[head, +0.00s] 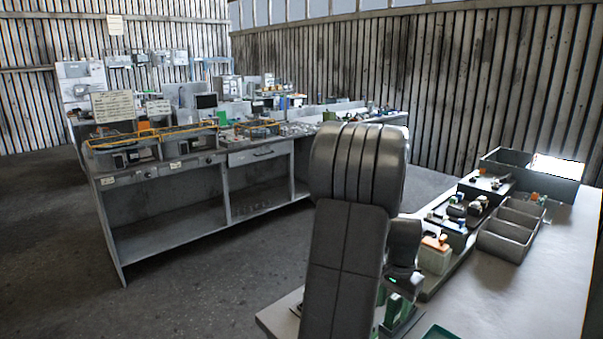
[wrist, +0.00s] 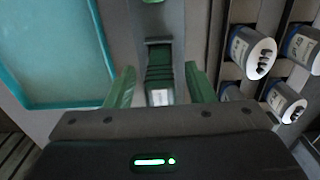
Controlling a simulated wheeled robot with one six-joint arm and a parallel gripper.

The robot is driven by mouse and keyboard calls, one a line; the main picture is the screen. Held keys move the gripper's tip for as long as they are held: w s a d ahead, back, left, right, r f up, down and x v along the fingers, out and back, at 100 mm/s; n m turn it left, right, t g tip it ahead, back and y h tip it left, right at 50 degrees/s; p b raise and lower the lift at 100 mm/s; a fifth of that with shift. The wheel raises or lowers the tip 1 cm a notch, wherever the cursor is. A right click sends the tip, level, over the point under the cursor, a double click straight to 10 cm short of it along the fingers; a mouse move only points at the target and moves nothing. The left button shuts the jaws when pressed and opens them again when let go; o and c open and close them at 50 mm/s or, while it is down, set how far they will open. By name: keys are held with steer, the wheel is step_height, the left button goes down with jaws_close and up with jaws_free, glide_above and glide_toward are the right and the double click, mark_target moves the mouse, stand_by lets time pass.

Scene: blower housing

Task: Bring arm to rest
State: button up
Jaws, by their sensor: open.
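My arm (head: 345,230) stands bent in the front middle of the head view and hides part of the workbench. In the wrist view my gripper (wrist: 162,78) has its two green fingers spread apart. A dark green ribbed block with a white label (wrist: 160,97) shows between the fingers, in a grey holder. The fingers stand to either side of it; I cannot tell whether they touch it. In the head view the gripper is mostly behind my arm, low over the near bench.
The near workbench (head: 520,285) holds a grey divided bin (head: 506,232) and an orange-topped part (head: 436,242). A teal-rimmed tray (wrist: 50,50) lies left of the gripper; several white-ended cylinders (wrist: 258,58) stand right. A cluttered second bench (head: 170,215) stands behind, across open floor.

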steer(key=shift+r+b, duration=0.1)
steer(key=shift+b, duration=0.2)
step_height(320, 180, up, 14)
step_height(320, 180, down, 15)
steer(key=shift+r, duration=0.1)
step_height(320, 180, up, 8)
steer(key=p, duration=0.5)
steer(key=shift+w+p, duration=0.1)
steer(key=shift+p, duration=0.3)
steer(key=shift+r+p, duration=0.45)
steer(key=shift+r, duration=0.15)
